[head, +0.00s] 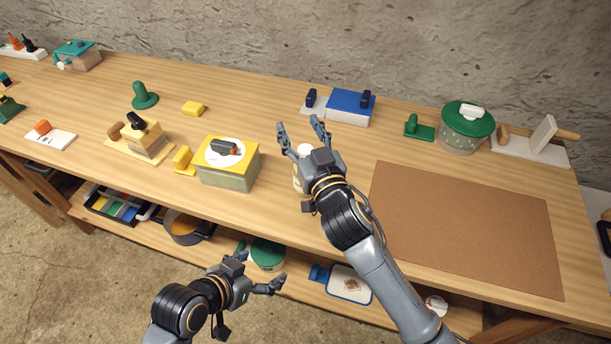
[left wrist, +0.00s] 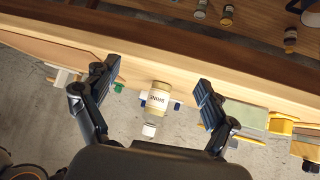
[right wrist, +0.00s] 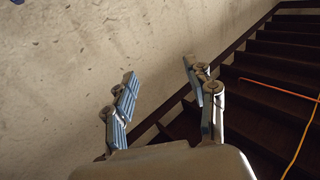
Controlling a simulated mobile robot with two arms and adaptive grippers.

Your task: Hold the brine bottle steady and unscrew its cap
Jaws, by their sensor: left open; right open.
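The brine bottle stands upright on the table near its front edge; in the head view my right gripper mostly covers it, leaving part of its pale side (head: 297,180) and white cap (head: 304,149) showing. In the left wrist view the labelled bottle (left wrist: 158,97) appears upside down, its cap (left wrist: 149,130) below, framed between the fingers but beyond them. My left gripper (head: 262,270) is open and empty in front of the table; its fingers also show in the left wrist view (left wrist: 158,77). My right gripper (head: 301,125) is open and empty above the bottle, pointing toward the wall. Its fingers also show in the right wrist view (right wrist: 158,70).
A yellow-topped box (head: 247,160) stands just left of the bottle. A brown mat (head: 465,230) lies bare at the right. A blue box (head: 350,106) and a green-lidded pot (head: 463,133) stand at the back. A lower shelf (head: 300,282) holds several items.

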